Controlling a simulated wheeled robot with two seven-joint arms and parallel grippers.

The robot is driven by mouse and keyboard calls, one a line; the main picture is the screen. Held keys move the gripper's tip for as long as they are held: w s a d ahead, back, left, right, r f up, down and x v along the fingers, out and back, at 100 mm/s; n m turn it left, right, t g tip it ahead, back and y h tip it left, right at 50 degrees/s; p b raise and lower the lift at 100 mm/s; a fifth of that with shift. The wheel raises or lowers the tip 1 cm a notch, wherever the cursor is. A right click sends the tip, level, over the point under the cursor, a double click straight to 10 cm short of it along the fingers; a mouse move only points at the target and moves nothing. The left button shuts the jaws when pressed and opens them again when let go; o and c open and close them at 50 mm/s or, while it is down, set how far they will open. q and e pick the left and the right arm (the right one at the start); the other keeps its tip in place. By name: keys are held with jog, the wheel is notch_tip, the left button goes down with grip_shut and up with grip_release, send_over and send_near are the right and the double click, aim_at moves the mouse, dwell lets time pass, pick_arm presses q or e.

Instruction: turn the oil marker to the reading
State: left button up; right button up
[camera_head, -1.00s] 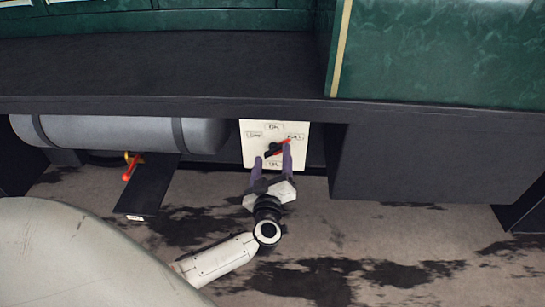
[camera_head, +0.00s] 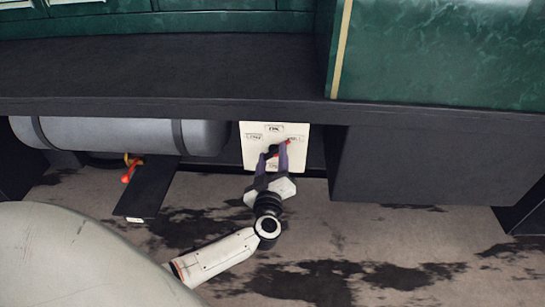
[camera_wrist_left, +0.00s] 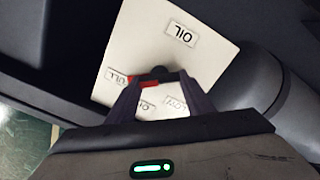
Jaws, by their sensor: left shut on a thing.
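The cream oil plate (camera_head: 249,155) is under the dark shelf, with small labels round its middle; it also shows in the left wrist view (camera_wrist_left: 205,62). The "OIL" label (camera_wrist_left: 180,34) reads clearly there. The marker (camera_head: 272,149), a black hub with a red-tipped pointer, sits at the plate's middle; its red part shows in the left wrist view (camera_wrist_left: 146,84). In the head view the red tip lies toward the right label. My left gripper (camera_head: 278,152) is shut on the marker, its purple fingers hiding part of it. My right gripper is not in view.
A grey cylinder (camera_head: 120,134) with dark bands lies left of the plate. A red lever (camera_head: 131,170) and a dark sloping panel (camera_head: 150,188) are below it. A dark box (camera_head: 430,165) stands to the right. The stained floor (camera_head: 400,240) is open in front.

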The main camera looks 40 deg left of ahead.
pick_arm(q)
jog(key=n, duration=0.4)
jog(key=shift+f, duration=0.15)
jog(key=n, duration=0.4)
jog(key=shift+f+b, duration=0.1)
jog(key=shift+b, duration=0.3)
jog(key=shift+n, duration=1.1)
jog(key=shift+n+b, duration=0.3)
jog(key=o, duration=1.1)
jog(key=shift+c, duration=0.2)
jog(key=shift+s, duration=0.15)
